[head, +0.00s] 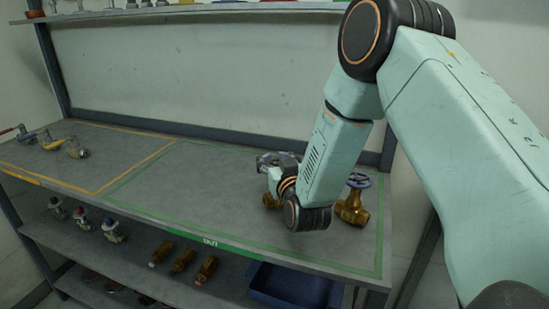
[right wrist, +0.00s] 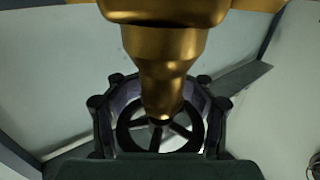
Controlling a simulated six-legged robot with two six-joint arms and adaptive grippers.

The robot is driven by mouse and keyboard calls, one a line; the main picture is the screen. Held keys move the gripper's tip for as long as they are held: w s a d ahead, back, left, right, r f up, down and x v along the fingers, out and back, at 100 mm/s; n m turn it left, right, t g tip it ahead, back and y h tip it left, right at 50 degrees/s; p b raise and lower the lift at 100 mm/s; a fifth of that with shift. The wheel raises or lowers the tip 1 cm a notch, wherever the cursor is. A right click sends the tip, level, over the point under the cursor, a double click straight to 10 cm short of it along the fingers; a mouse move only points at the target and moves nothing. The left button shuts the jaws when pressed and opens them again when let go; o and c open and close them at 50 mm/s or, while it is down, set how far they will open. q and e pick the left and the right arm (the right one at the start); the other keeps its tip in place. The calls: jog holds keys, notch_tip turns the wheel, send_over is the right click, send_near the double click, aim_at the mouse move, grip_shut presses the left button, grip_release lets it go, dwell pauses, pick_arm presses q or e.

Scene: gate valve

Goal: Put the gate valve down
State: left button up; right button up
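My right gripper (head: 278,162) reaches over the green-outlined part of the bench. Brass of a gate valve (head: 271,201) shows just below it, partly hidden by my wrist. In the right wrist view the fingers (right wrist: 158,105) close around the valve's dark spoked handwheel (right wrist: 160,138), and its brass body (right wrist: 163,55) fills the top middle. Whether the valve touches the bench I cannot tell. A second brass gate valve (head: 352,209) with a blue handwheel stands upright on the bench, right of my wrist. My left gripper is not in view.
The grey bench top (head: 215,195) is clear left of the gripper. Several small valves (head: 53,143) lie in the yellow-outlined area at far left. Below are a shelf with more valves (head: 183,260) and a blue bin (head: 290,288). A shelf runs above the back panel.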

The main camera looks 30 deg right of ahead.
jog(key=o, duration=0.5)
jog(key=shift+o, duration=0.2)
jog(key=shift+r, duration=0.1)
jog(key=v, duration=1.2)
jog(key=shift+w, duration=0.15)
jog(key=x, duration=1.1)
jog(key=shift+w, duration=0.15)
notch_tip(320, 180, up, 2)
jog(key=shift+w+d+r, duration=0.1)
jog(key=shift+w, duration=0.1)
